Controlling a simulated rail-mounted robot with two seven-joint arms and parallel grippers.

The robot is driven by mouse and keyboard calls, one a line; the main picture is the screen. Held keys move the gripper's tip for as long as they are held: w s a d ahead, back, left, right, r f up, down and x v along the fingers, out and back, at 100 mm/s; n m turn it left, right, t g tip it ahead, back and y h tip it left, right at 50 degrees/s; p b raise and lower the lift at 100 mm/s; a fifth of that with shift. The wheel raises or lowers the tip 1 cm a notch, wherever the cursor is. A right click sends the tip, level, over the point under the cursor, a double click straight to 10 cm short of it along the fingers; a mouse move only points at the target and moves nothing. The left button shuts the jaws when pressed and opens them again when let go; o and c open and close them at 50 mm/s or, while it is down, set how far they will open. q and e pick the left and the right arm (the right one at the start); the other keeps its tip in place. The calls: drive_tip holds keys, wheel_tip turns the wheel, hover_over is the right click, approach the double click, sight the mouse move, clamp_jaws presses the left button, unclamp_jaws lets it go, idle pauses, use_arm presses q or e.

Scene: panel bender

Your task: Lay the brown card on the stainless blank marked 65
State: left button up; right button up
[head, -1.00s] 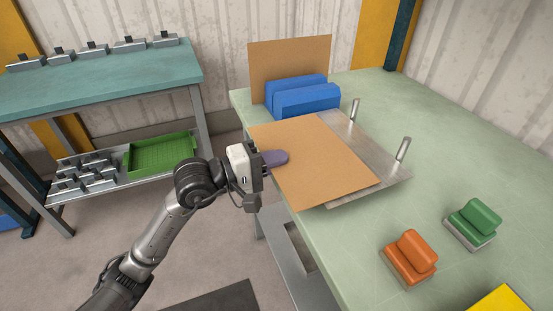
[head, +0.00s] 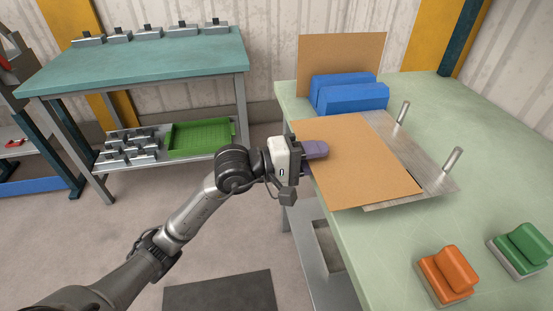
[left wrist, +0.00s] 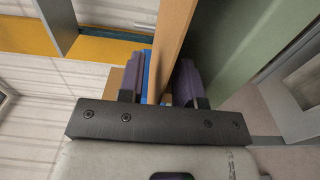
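The brown card (head: 360,165) lies flat over the stainless blank (head: 437,177), whose right and front margins show. No number is readable on the visible part of the blank. My left gripper (head: 317,160) is at the card's left edge, one purple finger above it and the other below. In the left wrist view the card's edge (left wrist: 174,35) runs between the two fingers (left wrist: 160,80), which stand apart with space beside the card. The card hides most of the blank. My right gripper is in neither view.
Two metal posts (head: 403,112) stand along the blank's right side. Blue blocks (head: 350,97) and an upright brown sheet (head: 340,52) stand behind. Orange (head: 448,274) and green (head: 523,250) handled blocks sit at front right. The bench (head: 490,150) is clear at right.

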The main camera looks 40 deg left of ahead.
use_arm(q)
drive_tip(key=p+v, duration=0.1)
drive_tip(key=v, duration=1.2)
drive_tip(key=shift+s+a, duration=0.2)
drive_tip(key=shift+s, duration=0.05)
